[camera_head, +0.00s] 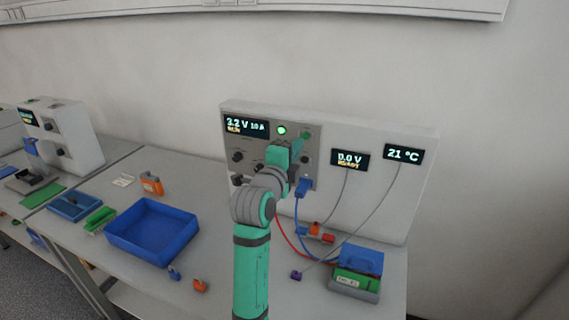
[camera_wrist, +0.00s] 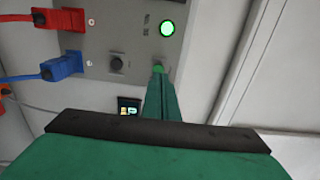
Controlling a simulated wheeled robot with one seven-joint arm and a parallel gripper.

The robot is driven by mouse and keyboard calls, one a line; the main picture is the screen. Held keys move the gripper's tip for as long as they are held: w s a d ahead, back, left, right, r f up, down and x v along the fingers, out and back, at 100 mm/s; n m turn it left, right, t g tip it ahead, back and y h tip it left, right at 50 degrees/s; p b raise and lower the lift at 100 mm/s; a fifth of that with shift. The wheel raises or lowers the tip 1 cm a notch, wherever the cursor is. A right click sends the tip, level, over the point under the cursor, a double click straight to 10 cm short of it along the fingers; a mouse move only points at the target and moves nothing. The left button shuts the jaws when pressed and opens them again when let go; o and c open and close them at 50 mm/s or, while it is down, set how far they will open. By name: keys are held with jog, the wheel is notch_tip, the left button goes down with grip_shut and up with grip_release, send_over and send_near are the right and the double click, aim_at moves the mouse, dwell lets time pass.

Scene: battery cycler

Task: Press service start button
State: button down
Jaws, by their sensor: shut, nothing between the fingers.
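The cycler's front panel (camera_head: 312,165) stands upright on the bench. It carries a lit green round light (camera_head: 281,130), also seen in the wrist view (camera_wrist: 167,28). To its right is a darker green button (camera_head: 305,135), partly hidden by my fingertips. My gripper (camera_head: 298,146) is shut and empty, pointing at the panel. In the wrist view the narrow tips of my gripper (camera_wrist: 159,78) end right at a small green spot (camera_wrist: 158,69), which looks like that darker button. Whether they touch it or stand just short, I cannot tell.
Left of the button are a display (camera_head: 247,125) and knobs (camera_wrist: 117,63). A blue plug (camera_head: 303,187) and a red plug (camera_wrist: 62,18) stick out lower down. Two more displays (camera_head: 350,160) (camera_head: 404,153) are to the right. A blue tray (camera_head: 150,232) stands left of my arm.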

jog(key=v, duration=0.9)
jog(key=shift+w, duration=0.1)
